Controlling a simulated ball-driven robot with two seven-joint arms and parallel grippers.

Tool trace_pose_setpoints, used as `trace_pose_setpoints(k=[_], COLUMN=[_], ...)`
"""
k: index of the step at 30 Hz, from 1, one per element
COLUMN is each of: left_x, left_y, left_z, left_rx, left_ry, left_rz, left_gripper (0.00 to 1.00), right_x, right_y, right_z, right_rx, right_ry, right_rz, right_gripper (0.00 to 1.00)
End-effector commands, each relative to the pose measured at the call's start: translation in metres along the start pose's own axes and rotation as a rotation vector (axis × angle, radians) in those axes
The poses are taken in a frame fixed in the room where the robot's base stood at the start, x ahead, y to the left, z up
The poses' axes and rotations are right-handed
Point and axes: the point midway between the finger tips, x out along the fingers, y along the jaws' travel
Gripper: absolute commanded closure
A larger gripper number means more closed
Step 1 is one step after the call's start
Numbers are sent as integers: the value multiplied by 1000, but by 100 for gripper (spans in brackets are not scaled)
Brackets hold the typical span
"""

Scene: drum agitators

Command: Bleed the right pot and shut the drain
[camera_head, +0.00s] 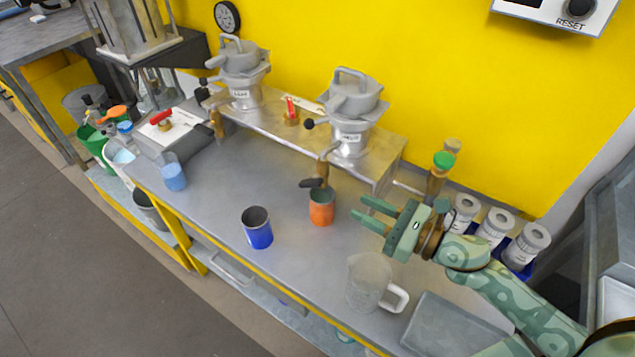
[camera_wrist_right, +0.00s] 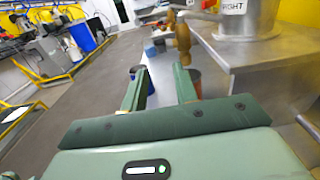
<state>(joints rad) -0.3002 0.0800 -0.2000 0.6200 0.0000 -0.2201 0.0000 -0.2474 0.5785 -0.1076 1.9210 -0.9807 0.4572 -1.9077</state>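The right pot (camera_head: 350,132), a lidded grey metal pot, stands on the metal shelf. Its label reads RIGHT in the right wrist view (camera_wrist_right: 262,52). Below it hangs a brass drain (camera_head: 323,168) with a dark handle (camera_head: 313,183); the brass also shows in the right wrist view (camera_wrist_right: 183,42). I cannot tell whether the drain is open. An orange can (camera_head: 321,209) stands under the drain. My right gripper (camera_head: 364,212) is open and empty, right of the orange can and apart from it; its spread fingers show in the right wrist view (camera_wrist_right: 158,82). My left gripper is not in view.
The left pot (camera_head: 243,82) stands on the same shelf (camera_head: 283,132). A blue can (camera_head: 257,232), a clear jug (camera_head: 367,283) and a grey tray (camera_head: 450,325) are on the bench. Labelled cans (camera_head: 495,226) stand behind my right arm.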

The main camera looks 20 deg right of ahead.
Motion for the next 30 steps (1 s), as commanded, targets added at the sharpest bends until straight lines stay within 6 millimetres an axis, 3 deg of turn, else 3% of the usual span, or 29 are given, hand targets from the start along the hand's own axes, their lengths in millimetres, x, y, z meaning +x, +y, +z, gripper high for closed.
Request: trace_pose_setpoints(k=[9,15,27,30], left_x=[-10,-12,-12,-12], left_y=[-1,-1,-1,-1], left_z=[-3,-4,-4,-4], left_rx=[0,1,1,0], left_ry=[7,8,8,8], left_rz=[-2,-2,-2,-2], left_gripper=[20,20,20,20], right_x=[82,112,121,121], right_y=[-1,0,0,0], right_z=[3,1,0,0], right_rx=[-2,0,0,0], right_ry=[-3,-1,0,0], right_rz=[-1,-1,0,0], right_gripper=[71,71,71,96])
